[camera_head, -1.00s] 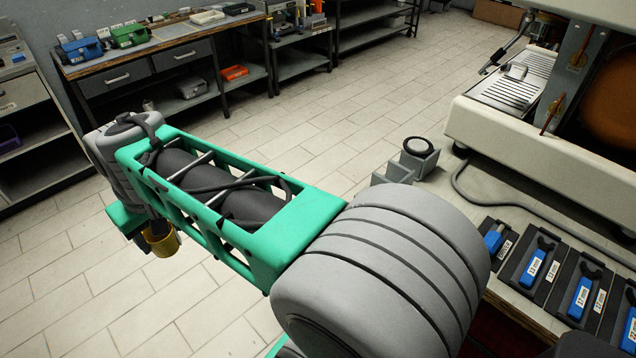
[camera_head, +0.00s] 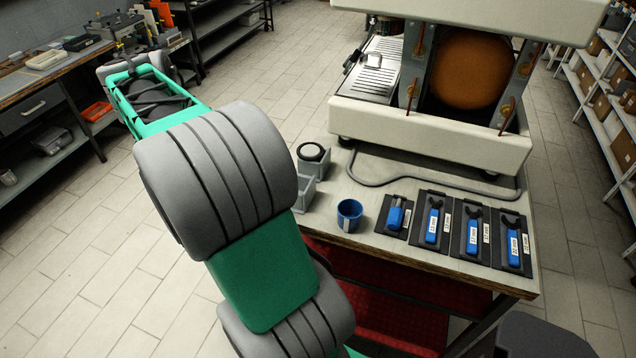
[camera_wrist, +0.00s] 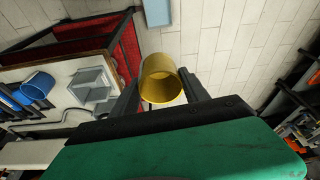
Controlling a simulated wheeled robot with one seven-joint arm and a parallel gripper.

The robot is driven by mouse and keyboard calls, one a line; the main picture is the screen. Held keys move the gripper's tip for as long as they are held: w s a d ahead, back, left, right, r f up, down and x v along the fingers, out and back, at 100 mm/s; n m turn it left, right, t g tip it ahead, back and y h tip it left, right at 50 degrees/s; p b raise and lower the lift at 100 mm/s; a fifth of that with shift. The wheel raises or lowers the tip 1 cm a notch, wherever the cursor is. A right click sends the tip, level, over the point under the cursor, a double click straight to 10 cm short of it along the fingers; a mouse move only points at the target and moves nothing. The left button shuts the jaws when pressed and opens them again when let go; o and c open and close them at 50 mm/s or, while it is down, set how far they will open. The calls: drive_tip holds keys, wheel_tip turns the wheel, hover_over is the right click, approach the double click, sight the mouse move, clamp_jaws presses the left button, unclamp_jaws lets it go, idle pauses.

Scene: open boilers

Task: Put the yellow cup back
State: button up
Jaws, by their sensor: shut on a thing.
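The yellow cup (camera_wrist: 160,84) is between the two fingers of my gripper (camera_wrist: 163,90) in the wrist view, its open mouth facing the camera. My gripper is shut on it and holds it over the tiled floor beside the workbench. In the head view my arm hides the cup and the fingers. A blue cup (camera_head: 349,215) stands on the workbench, and also shows in the wrist view (camera_wrist: 38,83). Left of it is an empty-looking grey holder (camera_head: 302,194), open at the top in the wrist view (camera_wrist: 92,84).
Behind that holder, another grey holder (camera_head: 318,166) carries a black-ringed item. The open boiler machine (camera_head: 430,130) stands at the bench's back, with a grey cable before it. Blue-handled tools (camera_head: 473,232) lie in black trays at right. A second workbench (camera_head: 40,80) is far left.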

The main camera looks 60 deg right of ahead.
drive_tip(key=s+d+r+m+g+y+p, duration=0.1)
drive_tip(key=s+d+m+g+p, duration=0.1)
drive_tip(key=s+d+m+p, duration=0.5)
drive_tip(key=s+d+r+m+g+y, duration=0.15)
drive_tip(key=s+d+m, duration=0.25)
drive_tip(key=d+m, duration=0.7)
drive_tip(key=shift+n+h, duration=0.25)
drive_tip(key=shift+n, duration=0.35)
drive_tip(key=s+f+b, duration=0.3)
drive_tip(key=s, duration=0.1)
drive_tip(key=s+f+b, duration=0.3)
drive_tip(key=s+b, duration=0.1)
drive_tip(key=s, duration=0.1)
drive_tip(key=s+f+b, duration=0.3)
drive_tip(key=s+b, duration=0.1)
drive_tip(key=shift+s, duration=0.15)
drive_tip(key=b+x, duration=0.1)
drive_tip(key=x, duration=0.2)
drive_tip(key=shift+s+a+f, duration=0.15)
drive_tip(key=shift+s+f, duration=0.05)
drive_tip(key=shift+f, duration=0.45)
drive_tip(key=shift+f+b, duration=0.1)
drive_tip(key=shift+b, duration=0.2)
